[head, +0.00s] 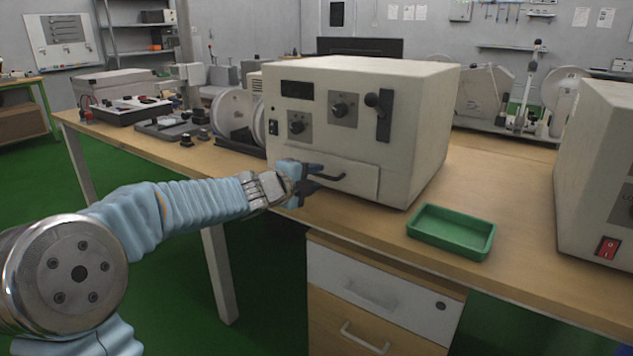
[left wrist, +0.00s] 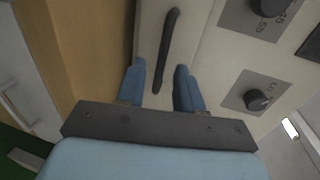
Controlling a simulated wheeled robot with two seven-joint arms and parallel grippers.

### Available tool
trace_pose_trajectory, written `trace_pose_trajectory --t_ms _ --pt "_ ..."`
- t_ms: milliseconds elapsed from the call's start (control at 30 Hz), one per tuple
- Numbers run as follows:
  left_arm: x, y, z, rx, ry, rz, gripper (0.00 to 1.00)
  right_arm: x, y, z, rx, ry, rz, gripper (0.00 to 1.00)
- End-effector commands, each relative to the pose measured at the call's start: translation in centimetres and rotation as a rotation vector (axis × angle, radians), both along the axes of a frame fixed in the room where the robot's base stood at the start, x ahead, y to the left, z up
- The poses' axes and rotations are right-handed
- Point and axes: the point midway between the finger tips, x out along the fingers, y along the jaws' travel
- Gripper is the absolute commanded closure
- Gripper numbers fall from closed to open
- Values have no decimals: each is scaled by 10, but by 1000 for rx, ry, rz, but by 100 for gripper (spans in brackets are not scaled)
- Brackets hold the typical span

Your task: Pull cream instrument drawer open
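The cream instrument (head: 340,120) stands on the wooden bench. Its drawer (head: 357,180) is low on the front face and looks closed. A dark bar handle (head: 333,177) is on the drawer front. My left gripper (head: 318,177) is at the handle's left end. In the left wrist view, its two blue fingers (left wrist: 160,88) are apart, with the dark handle (left wrist: 166,50) lying between and ahead of them. There is a gap on both sides of the handle. My right gripper is not in view.
A green tray (head: 451,232) lies on the bench to the right of the instrument. Another cream device with a red switch (head: 607,247) stands at the far right. A cabinet with drawers (head: 378,295) is under the bench. Knobs (head: 341,110) are above the drawer.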

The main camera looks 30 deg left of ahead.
Motion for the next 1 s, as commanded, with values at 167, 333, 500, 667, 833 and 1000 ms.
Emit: trace_pose_trajectory --t_ms 167,333,500,667,833,1000 --pt "16 -1 -4 0 1 0 64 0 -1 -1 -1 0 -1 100" --pt "19 -1 -3 0 0 0 64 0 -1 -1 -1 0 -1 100" --pt "18 -1 -3 0 0 0 69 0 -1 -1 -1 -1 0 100" --pt "18 -1 -4 0 0 0 93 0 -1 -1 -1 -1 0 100" --pt "18 -1 -4 0 0 0 100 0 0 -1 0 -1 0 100" --pt "18 -1 -4 0 0 0 100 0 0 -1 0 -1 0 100"
